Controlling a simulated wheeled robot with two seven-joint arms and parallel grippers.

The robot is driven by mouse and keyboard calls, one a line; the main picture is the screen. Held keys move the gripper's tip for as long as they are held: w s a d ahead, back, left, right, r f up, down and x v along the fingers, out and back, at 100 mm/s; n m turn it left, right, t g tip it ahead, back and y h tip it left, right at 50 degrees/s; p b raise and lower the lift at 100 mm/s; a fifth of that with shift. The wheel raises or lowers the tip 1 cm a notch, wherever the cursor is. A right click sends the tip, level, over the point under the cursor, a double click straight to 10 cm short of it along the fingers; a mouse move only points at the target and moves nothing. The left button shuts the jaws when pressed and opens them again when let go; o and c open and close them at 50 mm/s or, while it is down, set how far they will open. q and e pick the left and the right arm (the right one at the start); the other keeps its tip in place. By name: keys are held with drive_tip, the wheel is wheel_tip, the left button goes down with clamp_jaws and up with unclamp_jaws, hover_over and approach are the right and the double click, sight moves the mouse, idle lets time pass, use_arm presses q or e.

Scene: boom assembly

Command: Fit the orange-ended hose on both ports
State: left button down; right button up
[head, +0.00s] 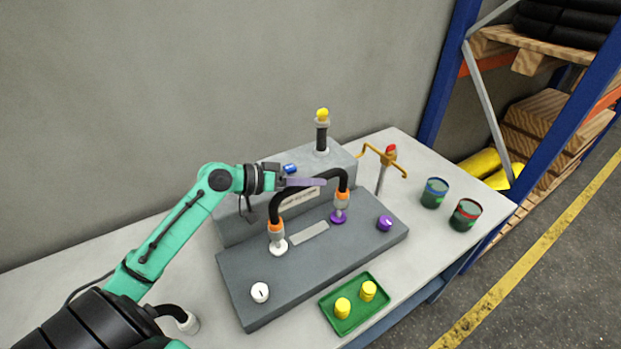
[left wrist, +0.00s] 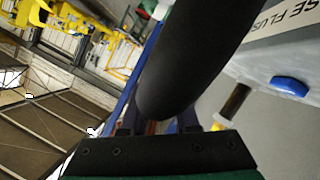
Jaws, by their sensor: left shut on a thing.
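The black hose (head: 291,200) stands in an arch above the dark grey block (head: 240,270). Its left orange end (head: 276,228) is at the white port (head: 278,248). Its right orange end (head: 343,196) is at the purple port (head: 338,217). Both ends point down and look lined up with the ports; I cannot tell whether either is fully seated. My left gripper (head: 303,182) is shut on the hose near the top of the arch. In the left wrist view the hose (left wrist: 195,60) fills the space between the fingers. My right gripper is not in view.
A white cap (head: 260,292) and a purple cap (head: 384,223) sit on the block. In front is a green tray (head: 377,314) with yellow pieces. A black hose piece (head: 186,320) is lower left.

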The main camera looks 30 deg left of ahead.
use_arm(q)
drive_tip(key=f+b, duration=0.1)
drive_tip(key=f, duration=0.2)
drive_tip(key=f+b, duration=0.1)
drive_tip(key=shift+w+a+f+b, duration=0.25)
drive_tip(key=shift+f+b, duration=0.05)
drive_tip(key=shift+b, duration=0.05)
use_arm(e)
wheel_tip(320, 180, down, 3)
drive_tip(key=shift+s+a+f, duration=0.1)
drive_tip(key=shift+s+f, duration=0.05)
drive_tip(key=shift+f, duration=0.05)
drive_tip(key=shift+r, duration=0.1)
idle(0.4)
